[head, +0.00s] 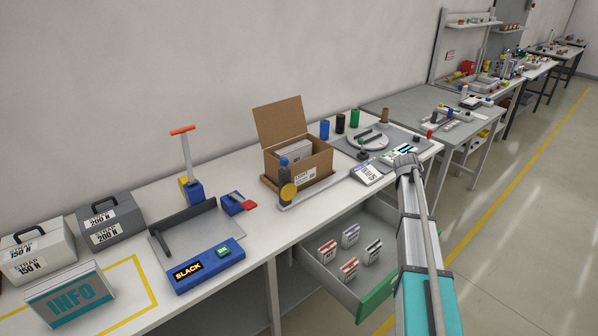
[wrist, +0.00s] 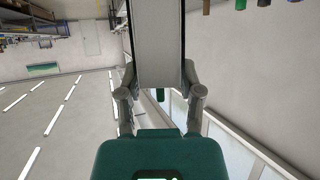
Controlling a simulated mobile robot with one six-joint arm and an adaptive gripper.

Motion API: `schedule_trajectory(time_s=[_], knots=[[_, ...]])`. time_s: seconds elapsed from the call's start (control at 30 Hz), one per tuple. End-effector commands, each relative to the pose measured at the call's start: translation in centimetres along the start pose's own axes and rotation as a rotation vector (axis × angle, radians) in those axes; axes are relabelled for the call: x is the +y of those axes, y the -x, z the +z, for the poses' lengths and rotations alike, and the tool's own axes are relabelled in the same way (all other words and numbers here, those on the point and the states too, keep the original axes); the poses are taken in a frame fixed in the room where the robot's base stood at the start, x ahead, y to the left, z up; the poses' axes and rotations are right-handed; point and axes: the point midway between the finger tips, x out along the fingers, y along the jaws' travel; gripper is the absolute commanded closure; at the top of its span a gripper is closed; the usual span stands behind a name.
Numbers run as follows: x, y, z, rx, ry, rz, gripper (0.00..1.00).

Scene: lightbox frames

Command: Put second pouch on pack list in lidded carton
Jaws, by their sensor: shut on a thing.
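The wrist view shows my gripper (wrist: 160,95) with both fingers closed on the sides of a pale grey slab-like thing (wrist: 158,42). No label on it shows from this side, so I cannot tell which pouch it is. In the head view my arm's far end covers the right front of the bench, and the jaws cannot be made out. An open brown carton (head: 298,164), its lid flap standing up, holds a greyish item. The open drawer (head: 318,272) holds several small white pouches (head: 350,237) with coloured labels. A white lettered card (head: 366,174) lies behind the drawer; its text is unreadable.
A metal bar and dark upright fixture (head: 285,180) stand right in front of the carton. Coloured cylinders (head: 340,122) and a grey tray with a round dish (head: 368,141) lie behind. The drawer's green front (head: 375,302) juts out.

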Motion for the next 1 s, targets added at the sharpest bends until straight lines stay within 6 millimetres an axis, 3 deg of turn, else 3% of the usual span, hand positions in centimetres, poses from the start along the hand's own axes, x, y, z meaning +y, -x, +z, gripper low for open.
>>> schedule_trajectory(time_s=[0.03, 0.3, 1.0], knots=[[0.0, 0.7, -1.5, 0.000, 0.000, 0.000, 1.00], [0.0, 2.1, -4.3, 0.000, 0.000, 0.000, 1.00], [0.0, 2.3, -4.8, 0.000, 0.000, 0.000, 1.00]])
